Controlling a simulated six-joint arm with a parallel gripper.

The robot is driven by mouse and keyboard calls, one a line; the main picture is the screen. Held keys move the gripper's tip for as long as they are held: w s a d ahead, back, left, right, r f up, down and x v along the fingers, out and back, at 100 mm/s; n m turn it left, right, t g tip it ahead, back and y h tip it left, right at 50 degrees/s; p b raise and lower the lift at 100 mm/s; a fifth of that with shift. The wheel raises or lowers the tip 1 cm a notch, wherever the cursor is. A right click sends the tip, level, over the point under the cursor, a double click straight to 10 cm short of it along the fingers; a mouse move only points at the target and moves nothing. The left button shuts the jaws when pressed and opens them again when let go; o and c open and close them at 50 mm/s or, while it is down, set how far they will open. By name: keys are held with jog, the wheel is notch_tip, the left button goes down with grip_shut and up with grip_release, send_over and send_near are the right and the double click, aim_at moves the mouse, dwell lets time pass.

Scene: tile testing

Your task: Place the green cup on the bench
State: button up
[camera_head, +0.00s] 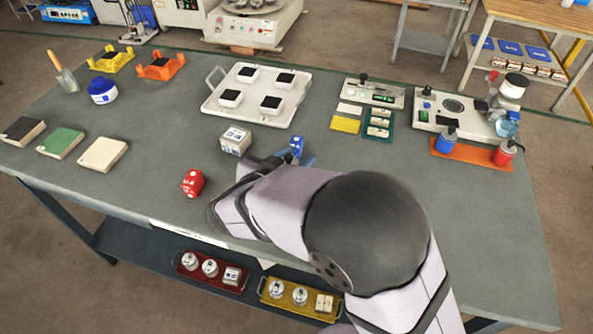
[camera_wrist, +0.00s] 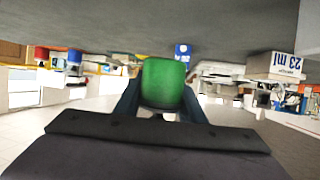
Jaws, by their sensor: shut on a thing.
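The green cup (camera_wrist: 163,84) is in the middle of the wrist view, between the two dark fingers of my gripper (camera_wrist: 160,103). My gripper is shut on it. The wrist view is upside down, with the grey bench top along its upper edge. In the head view, my gripper (camera_head: 283,160) is low over the middle of the bench (camera_head: 330,175), and my arm hides the cup. I cannot tell whether the cup touches the bench.
A blue block (camera_head: 297,145) is just beyond my gripper. A white tray (camera_head: 212,98) stands behind, and an orange mat (camera_head: 470,154) with bottles lies right. The right front bench is clear.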

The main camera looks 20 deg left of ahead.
jog(key=shift+f+p, duration=0.4)
jog(key=shift+f, duration=1.85)
jog(key=shift+f, duration=0.2)
jog(key=o, duration=1.2)
jog(key=shift+o, duration=0.2)
jog(key=shift+f+b, duration=0.2)
jog(key=shift+b, duration=0.55)
jog(key=v, duration=0.6)
jog(key=shift+a+r, duration=0.2)
jog(key=shift+a, duration=0.1)
jog(key=shift+o, duration=0.4)
jog(key=shift+s+a+r, duration=0.1)
jog(key=shift+s+r, duration=0.15)
jog(key=shift+s, duration=0.3)
